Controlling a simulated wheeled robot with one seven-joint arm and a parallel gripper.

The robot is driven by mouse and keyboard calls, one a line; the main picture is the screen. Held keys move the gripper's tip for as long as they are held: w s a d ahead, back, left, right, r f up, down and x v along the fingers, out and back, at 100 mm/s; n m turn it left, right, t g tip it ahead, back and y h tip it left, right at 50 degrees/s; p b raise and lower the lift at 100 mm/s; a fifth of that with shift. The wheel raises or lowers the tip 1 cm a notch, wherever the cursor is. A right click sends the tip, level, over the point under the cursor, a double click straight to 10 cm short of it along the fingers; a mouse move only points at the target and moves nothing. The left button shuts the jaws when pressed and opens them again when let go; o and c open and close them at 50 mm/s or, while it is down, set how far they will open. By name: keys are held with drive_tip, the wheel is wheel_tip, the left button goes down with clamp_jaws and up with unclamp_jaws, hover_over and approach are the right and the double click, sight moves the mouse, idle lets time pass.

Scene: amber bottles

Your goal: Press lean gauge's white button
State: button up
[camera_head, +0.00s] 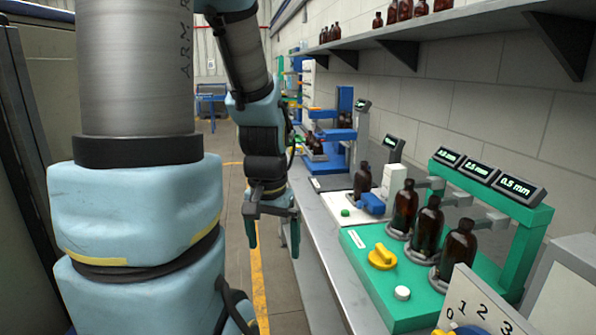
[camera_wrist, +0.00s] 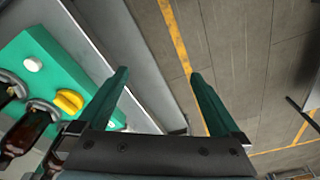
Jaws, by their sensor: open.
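The lean gauge is a green station (camera_head: 385,282) on the bench, with three amber bottles (camera_head: 427,228) standing in its holders and displays (camera_head: 481,170) above them. Its round white button (camera_head: 402,293) sits on the front part of the green base, next to a yellow knob (camera_head: 382,257). In the wrist view the white button (camera_wrist: 33,64) is at the upper left and the yellow knob (camera_wrist: 69,101) is below it. My gripper (camera_head: 273,238) is open and empty. It hangs beyond the bench's front edge, to the left of the station, apart from the button. Its fingers also show in the wrist view (camera_wrist: 160,75).
A white station (camera_head: 362,211) with a blue part and one bottle stands behind the green one. A numbered white panel (camera_head: 475,305) stands at the front right. A shelf (camera_head: 430,20) with bottles runs along the wall. The floor left of the bench (camera_head: 335,265) is clear.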

drive_tip(key=n, duration=0.1)
drive_tip(key=a, duration=0.1)
drive_tip(key=n, duration=0.1)
drive_tip(key=shift+s+a+f+n, duration=0.3)
drive_tip(key=shift+s+a+f, duration=0.05)
drive_tip(key=shift+a, duration=0.05)
